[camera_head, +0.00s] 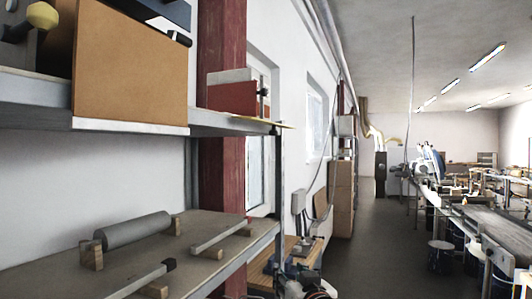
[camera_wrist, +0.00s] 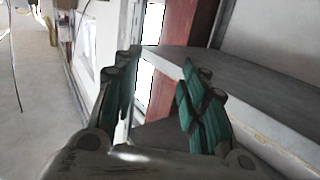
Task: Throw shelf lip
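A shelf board (camera_wrist: 235,72) with a light front edge (camera_wrist: 270,128) also shows in the wrist view, running from the middle to the lower right. My gripper (camera_wrist: 156,70) is in the wrist view, its two green-padded fingers apart. I see nothing held between them. The shelf board's near end shows between and beyond the fingertips; I cannot tell whether they touch it. My gripper is not clearly seen in the head view.
A grey cylinder (camera_head: 135,232) rests on wooden blocks on the lower shelf, beside a grey bar (camera_head: 220,236). The aisle floor (camera_head: 385,240) at right is clear.

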